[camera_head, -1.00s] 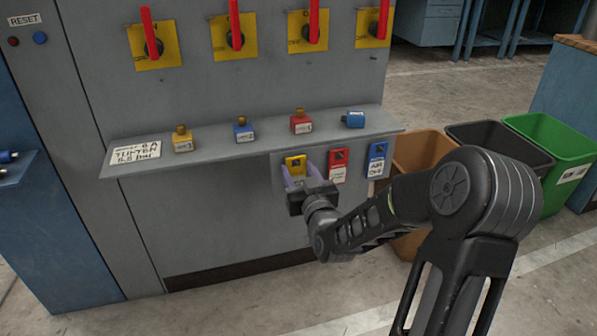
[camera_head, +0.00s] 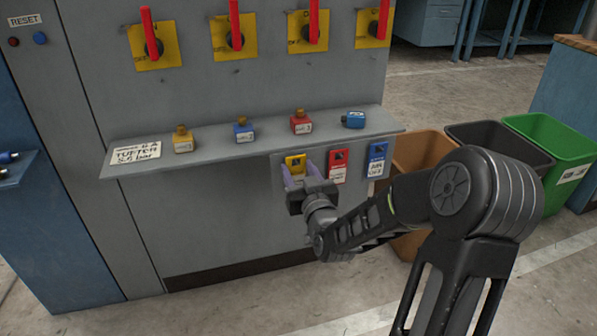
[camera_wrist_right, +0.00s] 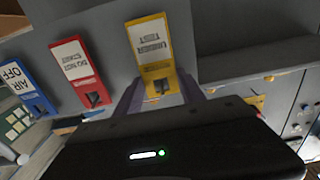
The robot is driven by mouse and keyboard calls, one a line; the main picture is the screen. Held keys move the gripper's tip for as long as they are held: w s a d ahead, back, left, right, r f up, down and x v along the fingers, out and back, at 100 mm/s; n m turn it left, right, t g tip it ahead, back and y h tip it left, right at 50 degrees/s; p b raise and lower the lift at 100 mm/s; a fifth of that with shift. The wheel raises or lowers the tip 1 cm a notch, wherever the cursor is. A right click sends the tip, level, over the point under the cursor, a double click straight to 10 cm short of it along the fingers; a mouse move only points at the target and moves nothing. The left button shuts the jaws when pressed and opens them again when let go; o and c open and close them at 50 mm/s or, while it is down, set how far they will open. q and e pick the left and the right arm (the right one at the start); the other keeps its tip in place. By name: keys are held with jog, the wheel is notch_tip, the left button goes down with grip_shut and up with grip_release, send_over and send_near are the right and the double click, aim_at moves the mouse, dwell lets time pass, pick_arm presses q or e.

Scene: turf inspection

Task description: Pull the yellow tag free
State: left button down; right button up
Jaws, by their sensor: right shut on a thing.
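The yellow tag (camera_head: 295,163) hangs on the panel under the shelf, at the left of a row of three tags. In the right wrist view the yellow tag (camera_wrist_right: 152,55) shows a white label, and its end lies between my fingers. My right gripper (camera_head: 301,178) is shut on the yellow tag, with one purple finger on each side of it. The gripper (camera_wrist_right: 161,98) shows the same hold in the wrist view. The lower part of the tag is hidden by the gripper in the head view. My left gripper is not in view.
A red tag (camera_head: 338,165) and a blue tag (camera_head: 376,160) hang to the right. The shelf (camera_head: 215,152) above bears several padlocks and a paper note. Red switch handles are higher up. Brown, black and green bins (camera_head: 548,150) stand at right.

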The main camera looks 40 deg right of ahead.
jog(key=shift+r, duration=0.4)
jog(key=shift+s+a, duration=0.1)
jog(key=shift+s, duration=0.15)
jog(key=shift+v, duration=1.65)
jog(key=b+v, duration=0.5)
jog(key=b, duration=0.5)
jog(key=shift+b, duration=0.3)
